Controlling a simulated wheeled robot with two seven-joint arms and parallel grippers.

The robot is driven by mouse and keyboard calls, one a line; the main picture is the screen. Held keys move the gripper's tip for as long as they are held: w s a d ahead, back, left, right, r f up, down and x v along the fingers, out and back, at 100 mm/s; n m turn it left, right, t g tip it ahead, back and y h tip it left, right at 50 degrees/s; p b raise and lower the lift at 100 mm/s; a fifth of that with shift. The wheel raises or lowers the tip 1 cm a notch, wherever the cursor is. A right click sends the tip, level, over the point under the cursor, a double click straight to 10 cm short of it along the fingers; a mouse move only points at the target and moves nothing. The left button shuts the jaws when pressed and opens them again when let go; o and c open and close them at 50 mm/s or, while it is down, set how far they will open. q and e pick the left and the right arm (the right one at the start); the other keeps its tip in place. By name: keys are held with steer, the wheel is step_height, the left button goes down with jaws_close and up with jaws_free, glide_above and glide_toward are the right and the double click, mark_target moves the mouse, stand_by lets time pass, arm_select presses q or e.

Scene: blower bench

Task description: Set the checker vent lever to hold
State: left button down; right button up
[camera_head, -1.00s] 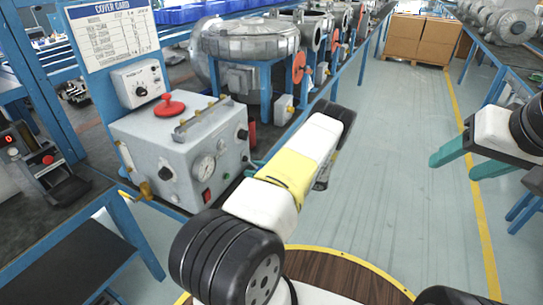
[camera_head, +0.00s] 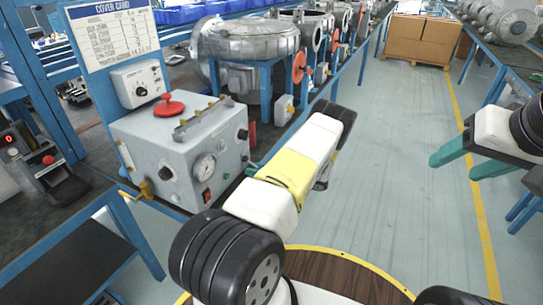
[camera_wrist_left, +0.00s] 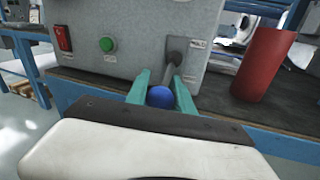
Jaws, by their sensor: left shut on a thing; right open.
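The checker (camera_head: 185,150) is a grey box with a gauge, a red-handled top and a row of knobs, on the bench at left. In the left wrist view its front panel (camera_wrist_left: 120,38) shows the vent lever (camera_wrist_left: 171,66), a grey rod from a dark pivot down to a blue ball knob (camera_wrist_left: 160,97). A HOLD label (camera_wrist_left: 198,44) is at the pivot's upper right; a second label below is unreadable. My left gripper (camera_wrist_left: 161,88) is shut on the blue knob with teal fingers either side. In the head view my arm mostly hides it. My right gripper (camera_head: 452,168) is open and empty over the aisle.
A red cylinder (camera_wrist_left: 263,64) stands just right of the lever. A red rocker switch (camera_wrist_left: 63,38) and green button (camera_wrist_left: 106,44) are left of it. A small device with a red button (camera_head: 47,165) is left of the checker. The aisle floor (camera_head: 400,150) is clear.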

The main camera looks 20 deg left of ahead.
arm_select(q)
steer(key=shift+r, duration=0.1)
stand_by(0.8)
steer(key=shift+d+r+m+t+h, duration=0.2)
steer(key=shift+r+h, duration=0.45)
steer(key=shift+h, duration=0.8)
steer(key=shift+r+m+t+h, duration=0.1)
steer(key=shift+r+m+h, duration=0.45)
steer(key=shift+h, duration=0.95)
steer(key=shift+d+r+m+t+h, duration=0.1)
steer(key=shift+r+h, duration=0.7)
steer(key=shift+h, duration=0.65)
steer(key=c, duration=1.1)
jaws_free()
steer(key=v, duration=0.7)
steer(key=shift+w+d+r, duration=0.1)
steer(key=shift+d+r, duration=0.15)
steer(key=shift+d, duration=0.05)
steer(key=shift+r, duration=0.1)
